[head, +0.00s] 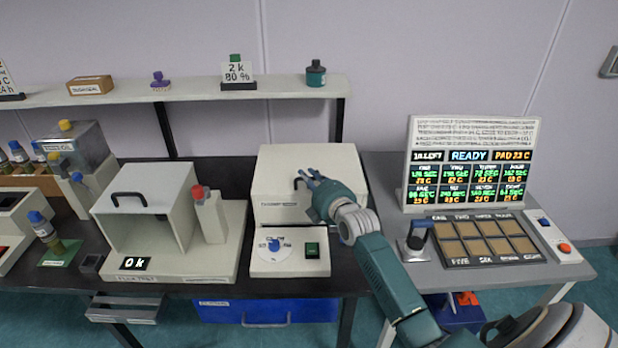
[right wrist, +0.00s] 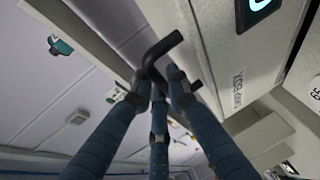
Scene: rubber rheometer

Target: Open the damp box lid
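The damp box (head: 270,187) is a pale box in the middle of the dark bench in the head view, with its top in place. Its black bar handle (right wrist: 162,52) shows in the right wrist view, with part of a "BOX" label on the pale panel beside it. My right gripper (head: 306,181) reaches in from the right in the head view, its blue fingers at the handle. In the right wrist view the fingertips lie around the handle, close together. I cannot tell whether they press on it. My left gripper is out of view.
A unit with a dial (head: 277,262) and green switch stands in front of the box. An open-fronted pale cabinet (head: 133,268) stands to its left. A shelf (head: 200,93) with small items runs above. A display panel (head: 473,142) and a pad tray (head: 445,240) are at right.

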